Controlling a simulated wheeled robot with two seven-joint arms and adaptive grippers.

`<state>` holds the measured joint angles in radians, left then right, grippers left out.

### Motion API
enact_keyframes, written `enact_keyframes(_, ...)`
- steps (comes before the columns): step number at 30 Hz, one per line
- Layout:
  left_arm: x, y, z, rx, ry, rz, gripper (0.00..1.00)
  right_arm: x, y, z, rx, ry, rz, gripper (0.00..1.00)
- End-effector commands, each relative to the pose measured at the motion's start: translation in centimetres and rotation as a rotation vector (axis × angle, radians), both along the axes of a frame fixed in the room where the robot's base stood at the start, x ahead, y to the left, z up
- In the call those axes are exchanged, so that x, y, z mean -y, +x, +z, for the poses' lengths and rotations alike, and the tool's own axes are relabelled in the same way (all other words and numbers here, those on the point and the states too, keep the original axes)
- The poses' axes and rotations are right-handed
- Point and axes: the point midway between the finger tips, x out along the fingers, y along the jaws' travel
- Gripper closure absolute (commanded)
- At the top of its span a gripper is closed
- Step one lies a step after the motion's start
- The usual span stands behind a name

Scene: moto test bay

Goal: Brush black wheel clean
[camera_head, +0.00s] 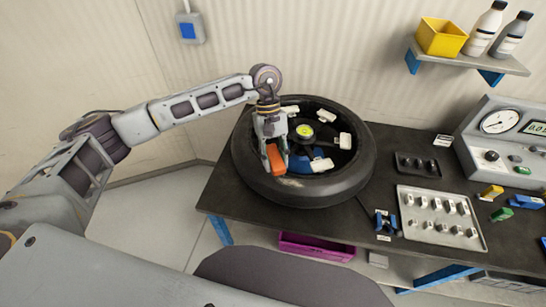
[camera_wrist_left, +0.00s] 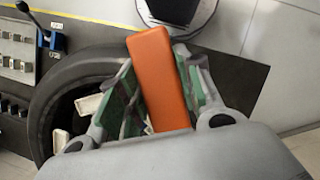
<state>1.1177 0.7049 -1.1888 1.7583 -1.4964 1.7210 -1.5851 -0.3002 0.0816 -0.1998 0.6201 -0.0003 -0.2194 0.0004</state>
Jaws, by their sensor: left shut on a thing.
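The black wheel (camera_head: 355,178) lies flat on the dark workbench, with white blocks and a yellow-green hub centre inside its rim. It also shows in the left wrist view (camera_wrist_left: 62,82), partly hidden by my gripper. My left gripper (camera_head: 276,165) is over the near left part of the wheel. It is shut on an orange block-shaped thing, likely the brush (camera_head: 275,160), which also shows between the green-padded fingers in the left wrist view (camera_wrist_left: 160,75). No bristles show. I cannot tell whether it touches the wheel. A pale mark shows on the tyre's near side. My right gripper is not in view.
A grey tray of metal parts (camera_head: 408,230), a small dark tray (camera_head: 418,157) and a gauge unit (camera_head: 500,135) stand to the right. A shelf (camera_head: 480,62) holds a yellow bin and two bottles. A magenta crate (camera_head: 316,248) sits below the bench.

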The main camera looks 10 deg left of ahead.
Motion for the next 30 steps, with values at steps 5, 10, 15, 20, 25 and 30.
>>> enact_keyframes(5, 0.19, 0.00, 0.07, 0.000, -0.001, 0.053, 0.99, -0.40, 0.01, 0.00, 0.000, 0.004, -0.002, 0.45)
enact_keyframes(10, 0.34, 0.01, 0.12, 0.000, -0.001, 0.113, 0.99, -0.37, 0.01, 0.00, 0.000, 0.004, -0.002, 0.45)
enact_keyframes(15, 0.51, 0.11, 0.15, 0.000, 0.000, 0.190, 0.99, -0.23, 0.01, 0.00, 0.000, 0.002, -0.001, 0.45)
enact_keyframes(20, 0.62, 0.15, 0.15, 0.000, 0.000, 0.265, 0.99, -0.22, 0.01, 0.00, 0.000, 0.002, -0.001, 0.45)
enact_keyframes(25, 0.61, 0.17, 0.17, 0.000, -0.001, 0.303, 0.99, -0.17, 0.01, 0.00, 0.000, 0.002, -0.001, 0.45)
enact_keyframes(30, 0.63, 0.18, 0.17, 0.000, 0.000, 0.307, 0.99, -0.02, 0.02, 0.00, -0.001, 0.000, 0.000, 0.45)
